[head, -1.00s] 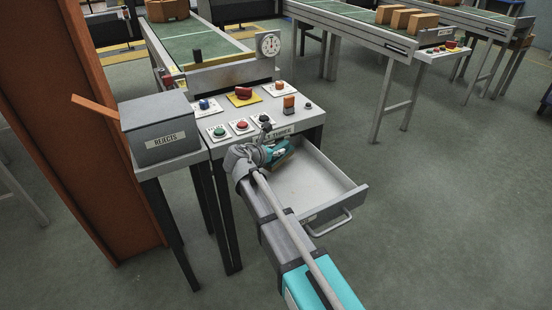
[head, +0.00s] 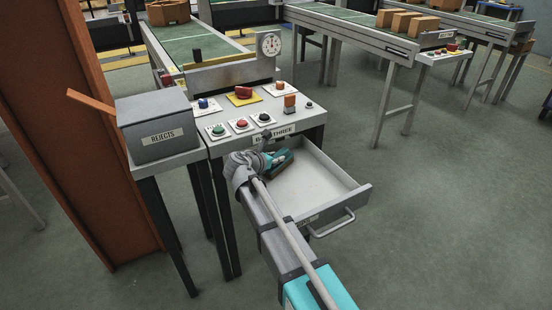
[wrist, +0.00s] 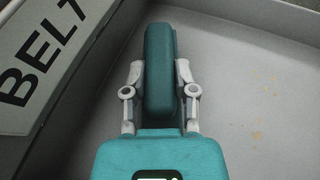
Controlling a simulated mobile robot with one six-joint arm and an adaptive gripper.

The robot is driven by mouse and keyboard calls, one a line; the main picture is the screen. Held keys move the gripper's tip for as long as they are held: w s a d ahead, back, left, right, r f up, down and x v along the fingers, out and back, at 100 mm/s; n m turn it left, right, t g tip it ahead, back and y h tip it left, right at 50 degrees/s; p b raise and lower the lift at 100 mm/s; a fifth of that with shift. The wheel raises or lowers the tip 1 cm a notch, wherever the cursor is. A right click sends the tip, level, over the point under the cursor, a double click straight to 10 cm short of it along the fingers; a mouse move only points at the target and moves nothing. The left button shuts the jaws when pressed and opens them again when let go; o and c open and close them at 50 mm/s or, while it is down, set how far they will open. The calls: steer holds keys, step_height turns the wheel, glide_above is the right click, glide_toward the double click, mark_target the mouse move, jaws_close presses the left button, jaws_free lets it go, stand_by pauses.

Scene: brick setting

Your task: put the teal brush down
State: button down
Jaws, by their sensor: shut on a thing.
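The teal brush (wrist: 160,70) stands between the two grey fingers of my gripper (wrist: 160,85) in the wrist view, held along its sides. The open drawer (head: 325,187) of the control desk lies below. In the head view my gripper (head: 281,163) is inside the drawer's left back part, close to the desk front. The wrist view shows the bare drawer floor (wrist: 262,95) to the right of the brush. The brush's underside is hidden, so I cannot tell whether it touches the floor.
The control desk (head: 290,120) with several buttons overhangs the drawer's back. The labelled desk front (wrist: 30,75) is close on the left in the wrist view. A grey rejects box (head: 158,130) stands left. The drawer's right and front are empty.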

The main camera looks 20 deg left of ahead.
steer(key=shift+f, duration=0.2)
steer(key=shift+c, duration=2)
jaws_free()
steer(key=shift+r, duration=0.25)
steer(key=shift+s+r, duration=0.15)
steer(key=shift+s, duration=0.15)
steer(key=p+v, duration=0.4)
steer(key=v, duration=0.7)
steer(key=shift+p, duration=0.3)
steer(key=shift+s+a, duration=0.1)
